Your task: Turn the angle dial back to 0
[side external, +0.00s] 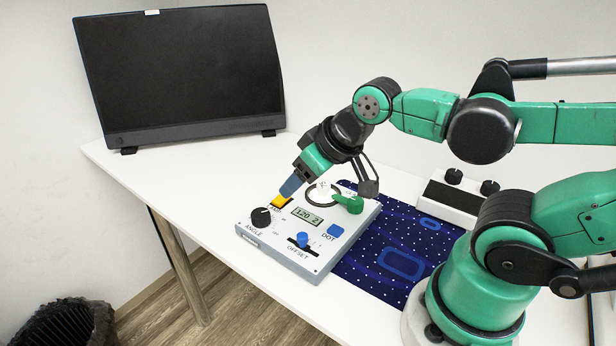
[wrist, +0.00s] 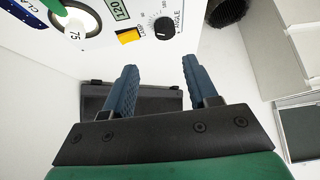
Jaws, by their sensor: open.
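The angle dial (side external: 261,217) is a black round knob at the left front corner of a white and grey control box (side external: 285,262). The dial also shows in the wrist view (wrist: 163,28), with a printed scale beside it. My gripper (side external: 287,191) has blue fingers and appears just behind the yellow switch (side external: 278,201), up and right of the dial. In the wrist view my gripper (wrist: 158,64) is open and empty, its fingertips apart from the dial. I cannot tell exactly where the dial's pointer stands.
Close to the dial are a blue offset knob (side external: 302,239), a blue DOT button (side external: 336,231) and a green lever (side external: 350,204). A dark starry mat (side external: 385,285) lies right of the box. A monitor (side external: 185,75) stands behind. The white table (side external: 165,165) is clear at left.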

